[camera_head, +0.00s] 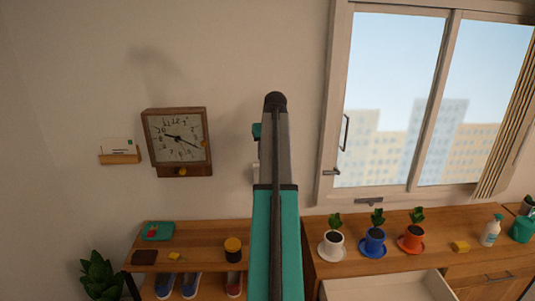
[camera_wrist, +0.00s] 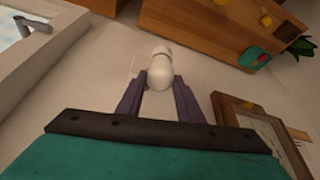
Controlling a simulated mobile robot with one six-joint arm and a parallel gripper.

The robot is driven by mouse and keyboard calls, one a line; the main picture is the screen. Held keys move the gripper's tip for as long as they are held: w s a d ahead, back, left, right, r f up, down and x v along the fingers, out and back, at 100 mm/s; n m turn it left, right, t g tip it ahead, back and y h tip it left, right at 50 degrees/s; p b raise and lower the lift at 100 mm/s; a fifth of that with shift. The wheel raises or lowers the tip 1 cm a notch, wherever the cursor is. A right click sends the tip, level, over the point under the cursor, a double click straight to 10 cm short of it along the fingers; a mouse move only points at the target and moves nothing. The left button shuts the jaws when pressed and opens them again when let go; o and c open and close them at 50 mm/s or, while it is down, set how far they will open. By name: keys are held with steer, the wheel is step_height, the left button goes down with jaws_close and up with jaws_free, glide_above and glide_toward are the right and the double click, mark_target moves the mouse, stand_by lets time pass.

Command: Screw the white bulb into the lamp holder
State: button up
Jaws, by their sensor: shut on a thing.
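The white bulb (camera_wrist: 159,77) shows in the wrist view as a round pale shape between the two dark fingers of my gripper (camera_wrist: 160,80). My gripper is shut on it. Beyond the bulb, in line with it, is a white collar-like part (camera_wrist: 161,52) close to the pale wall. I cannot tell whether this is the lamp holder or the bulb's own base, nor whether the bulb touches a holder. In the head view my arm hides the bulb and most of the gripper; only a small pale part (camera_head: 255,172) shows at the arm's left edge against the wall.
A wooden wall clock (camera_head: 178,142) and a small card shelf (camera_head: 120,157) hang left of my arm. A window (camera_head: 327,110) is on the right.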

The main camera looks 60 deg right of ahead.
steer(key=m, duration=0.2)
steer(key=m+g+h, duration=0.1)
steer(key=m, duration=0.2)
steer(key=shift+w+a+g, duration=0.1)
steer(key=shift+w+g, duration=0.1)
steer(key=shift+g, duration=0.1)
steer(key=shift+m, duration=0.3)
steer(key=shift+m, duration=0.3)
steer(key=shift+m+g+h, duration=0.3)
steer(key=shift+m+g, duration=0.2)
steer(key=shift+m, duration=0.3)
steer(key=shift+m+g, duration=0.5)
steer(key=shift+m, duration=0.6)
steer(key=o, duration=1.2)
steer(key=shift+o, duration=0.2)
